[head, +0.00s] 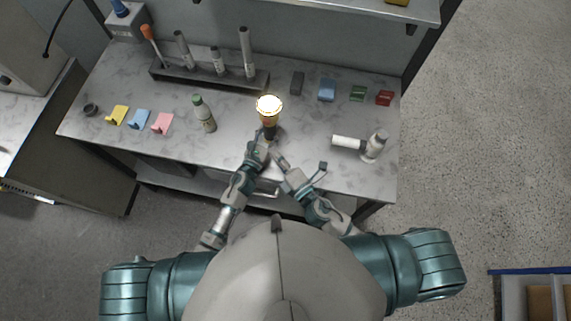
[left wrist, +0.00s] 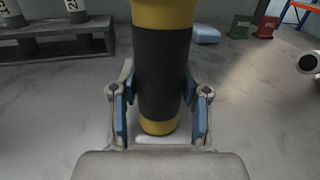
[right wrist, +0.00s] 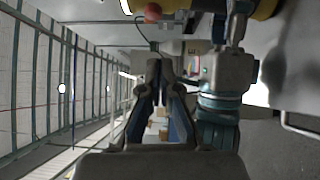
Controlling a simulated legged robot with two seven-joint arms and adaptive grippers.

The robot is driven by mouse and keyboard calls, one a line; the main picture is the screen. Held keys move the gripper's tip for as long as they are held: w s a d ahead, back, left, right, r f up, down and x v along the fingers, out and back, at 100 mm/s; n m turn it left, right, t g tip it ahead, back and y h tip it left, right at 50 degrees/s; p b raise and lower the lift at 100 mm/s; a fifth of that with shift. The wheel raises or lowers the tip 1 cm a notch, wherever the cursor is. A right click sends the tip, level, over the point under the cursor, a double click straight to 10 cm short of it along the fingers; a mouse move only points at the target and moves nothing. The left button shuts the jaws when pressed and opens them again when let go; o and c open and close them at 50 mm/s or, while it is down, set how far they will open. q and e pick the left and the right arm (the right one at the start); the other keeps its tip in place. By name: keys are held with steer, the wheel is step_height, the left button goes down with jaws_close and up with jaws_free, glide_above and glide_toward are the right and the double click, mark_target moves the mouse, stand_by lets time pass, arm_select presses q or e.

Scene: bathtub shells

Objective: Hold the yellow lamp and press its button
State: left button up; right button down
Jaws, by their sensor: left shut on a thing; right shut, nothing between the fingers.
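The yellow lamp (head: 269,104) is upright over the worktable, its top glowing brightly in the head view. In the left wrist view its dark grip (left wrist: 163,72) and yellow ends stand between my left fingers. My left gripper (left wrist: 162,108) is shut on the lamp's dark middle; it also shows in the head view (head: 266,138). My right gripper (head: 279,160) is shut and empty, just right of and below the lamp. In the right wrist view my right fingertips (right wrist: 165,62) meet, and part of the yellow lamp (right wrist: 262,8) shows at the top. The button cannot be made out.
A green-capped bottle (head: 204,114) stands left of the lamp. A rack (head: 208,76) with several tubes is behind. A white device (head: 372,146) is at the right. Small coloured pieces lie along the left and back. The tabletop (head: 310,125) right of the lamp is clear.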

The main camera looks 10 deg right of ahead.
arm_select(q)
steer(key=shift+f, duration=0.2)
arm_select(e)
steer(key=v, duration=0.5)
steer(key=shift+s, duration=0.15)
steer(key=shift+d, duration=0.1)
arm_select(q)
steer(key=o, duration=1.2)
steer(key=shift+c, duration=0.2)
steer(key=shift+o, duration=1)
steer(key=shift+r, duration=0.1)
